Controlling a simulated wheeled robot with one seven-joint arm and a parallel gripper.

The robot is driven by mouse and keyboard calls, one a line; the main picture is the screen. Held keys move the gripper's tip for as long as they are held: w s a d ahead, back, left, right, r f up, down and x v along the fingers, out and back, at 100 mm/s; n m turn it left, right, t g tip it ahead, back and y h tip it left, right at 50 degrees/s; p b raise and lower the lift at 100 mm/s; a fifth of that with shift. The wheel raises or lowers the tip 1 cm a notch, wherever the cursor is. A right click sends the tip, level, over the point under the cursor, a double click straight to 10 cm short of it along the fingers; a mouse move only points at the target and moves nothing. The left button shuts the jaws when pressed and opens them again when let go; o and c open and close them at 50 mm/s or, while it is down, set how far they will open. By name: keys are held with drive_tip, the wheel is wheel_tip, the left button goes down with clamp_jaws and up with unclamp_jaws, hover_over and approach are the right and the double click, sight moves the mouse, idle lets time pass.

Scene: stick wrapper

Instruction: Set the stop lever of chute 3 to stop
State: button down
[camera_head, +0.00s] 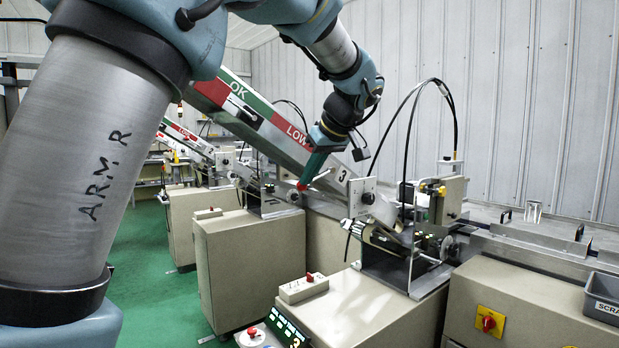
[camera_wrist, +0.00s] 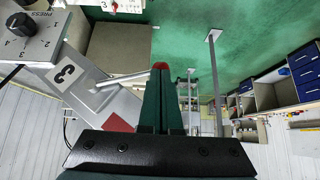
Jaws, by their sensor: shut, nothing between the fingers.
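The chute 3 (camera_head: 265,130) slopes down to the right in the head view, with OK and LOW bands and a "3" plate (camera_head: 342,175). Its stop lever (camera_head: 318,178) is a thin silver rod with a red knob, sticking out from the chute's lower side. The lever (camera_wrist: 122,78) and the "3" plate (camera_wrist: 66,72) also show in the wrist view. My gripper (camera_head: 307,180) is shut and empty, its dark green fingers pointing down at the knob. In the wrist view, the fingertips (camera_wrist: 160,72) overlap the red knob; whether they touch it I cannot tell.
A press dial plate (camera_head: 364,198) and a wrapping machine with cables stand right of the lever. A beige cabinet (camera_head: 250,265) stands below. A control box (camera_head: 303,288) sits in front. Another chute (camera_head: 190,140) lies farther left. Green floor is free at left.

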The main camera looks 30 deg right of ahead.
drive_tip(key=f+b, duration=0.1)
drive_tip(key=b, duration=0.3)
drive_tip(key=shift+f+h, duration=0.35)
drive_tip(key=shift+h, duration=0.05)
drive_tip(key=shift+n+h+b, duration=0.3)
drive_tip(key=shift+b, duration=0.75)
drive_tip(key=shift+r, duration=0.2)
drive_tip(key=shift+r+p, duration=0.6)
drive_tip(key=shift+r, duration=0.15)
drive_tip(key=shift+r, duration=0.1)
